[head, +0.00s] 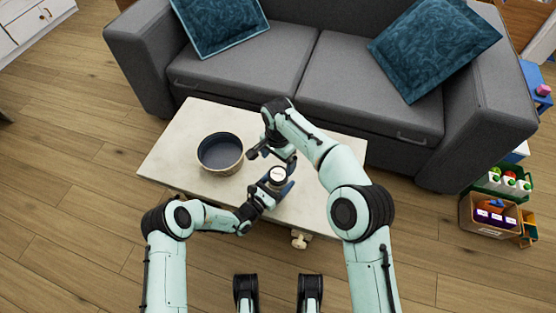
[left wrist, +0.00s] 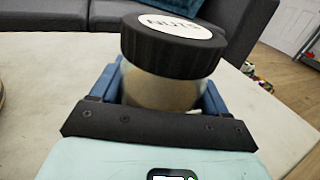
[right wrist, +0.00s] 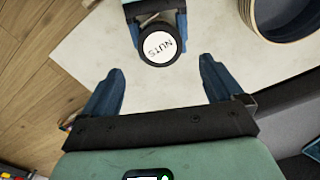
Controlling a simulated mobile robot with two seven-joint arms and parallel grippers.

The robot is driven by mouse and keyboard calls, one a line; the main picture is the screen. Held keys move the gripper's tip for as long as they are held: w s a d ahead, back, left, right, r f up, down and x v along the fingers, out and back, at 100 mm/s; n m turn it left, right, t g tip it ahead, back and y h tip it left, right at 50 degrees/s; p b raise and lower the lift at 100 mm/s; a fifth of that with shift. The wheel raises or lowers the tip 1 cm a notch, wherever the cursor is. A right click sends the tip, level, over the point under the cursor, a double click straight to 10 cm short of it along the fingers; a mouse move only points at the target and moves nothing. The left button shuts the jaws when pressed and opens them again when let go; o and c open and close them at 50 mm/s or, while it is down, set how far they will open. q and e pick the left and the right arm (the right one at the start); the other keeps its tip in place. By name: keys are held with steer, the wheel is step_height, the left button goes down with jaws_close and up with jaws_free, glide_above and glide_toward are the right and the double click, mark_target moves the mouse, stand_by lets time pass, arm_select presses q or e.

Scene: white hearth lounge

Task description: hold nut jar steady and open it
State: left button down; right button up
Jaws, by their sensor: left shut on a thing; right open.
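The nut jar (head: 277,180) stands upright near the front edge of the white table, with its black lid on. The lid carries a white label reading NUTS, clear in the left wrist view (left wrist: 172,45) and the right wrist view (right wrist: 158,46). My left gripper (head: 274,187) is shut around the jar's pale body, below the lid; its fingers flank the jar in the left wrist view. My right gripper (right wrist: 158,75) is open and empty, with the jar lid ahead of it between the lines of its fingers, apart from them.
A round basket (head: 220,152) with a dark inside stands on the white table (head: 178,140), left of the jar. A grey sofa (head: 330,70) with blue cushions stands behind the table. Boxes of bottles and packets (head: 490,215) stand on the floor at the right.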

mark_target(278, 174)
step_height(278, 174, down, 8)
steer(key=shift+r, duration=0.1)
stand_by(0.4)
